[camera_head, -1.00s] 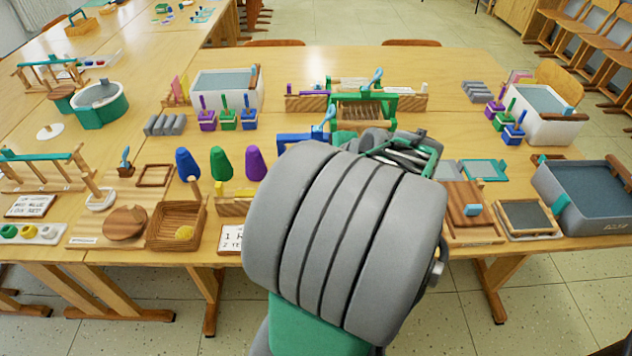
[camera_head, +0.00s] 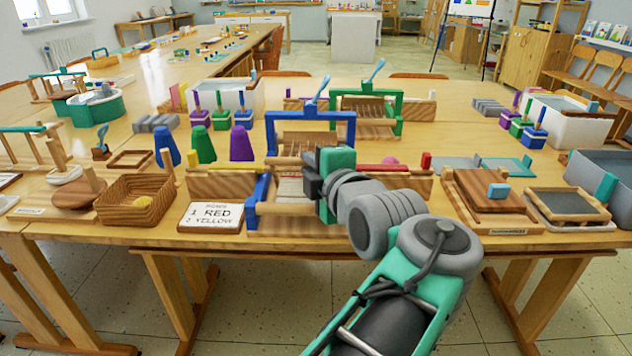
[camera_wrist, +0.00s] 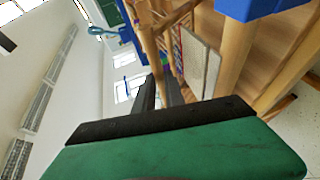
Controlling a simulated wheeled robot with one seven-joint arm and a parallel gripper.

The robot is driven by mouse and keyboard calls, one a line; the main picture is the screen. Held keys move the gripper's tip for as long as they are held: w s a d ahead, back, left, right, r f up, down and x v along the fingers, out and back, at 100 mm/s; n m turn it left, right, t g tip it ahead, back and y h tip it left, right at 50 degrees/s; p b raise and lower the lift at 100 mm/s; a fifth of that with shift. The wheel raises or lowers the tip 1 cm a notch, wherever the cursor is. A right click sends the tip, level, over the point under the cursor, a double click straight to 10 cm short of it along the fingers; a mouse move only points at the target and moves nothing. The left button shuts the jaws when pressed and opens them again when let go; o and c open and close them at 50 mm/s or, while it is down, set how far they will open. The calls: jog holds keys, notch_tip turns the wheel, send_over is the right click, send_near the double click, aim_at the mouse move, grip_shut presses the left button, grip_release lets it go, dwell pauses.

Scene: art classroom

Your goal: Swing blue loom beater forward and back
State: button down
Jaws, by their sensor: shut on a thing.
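The blue loom (camera_head: 310,116) stands near the front edge of the table, with a tall blue frame and blue side pieces low at the front. Its beater (camera_head: 286,160) appears as a pale wooden bar across the front of the frame. My gripper (camera_head: 309,172) reaches in from the right and is shut at this bar; its palm hides the bar's right part. In the wrist view, my dark fingers (camera_wrist: 157,92) point at pale wooden loom parts (camera_wrist: 150,45), and a blue loom piece (camera_wrist: 258,8) is close at upper right. The exact contact is hard to see.
A green loom (camera_head: 367,110) stands just behind. Wooden boards (camera_head: 492,195) lie to the right. Yarn cones (camera_head: 204,146) stand at left.

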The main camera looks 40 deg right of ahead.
jog(key=shift+s+a+f+b, duration=0.1)
jog(key=shift+f+b, duration=0.15)
jog(key=shift+f, duration=0.15)
jog(key=shift+s+a+f+b, duration=0.1)
jog(key=shift+f+b, duration=0.15)
jog(key=shift+f, duration=0.3)
jog(key=c, duration=1.4)
grip_release()
jog(key=shift+r, duration=0.2)
jog(key=shift+r, duration=0.15)
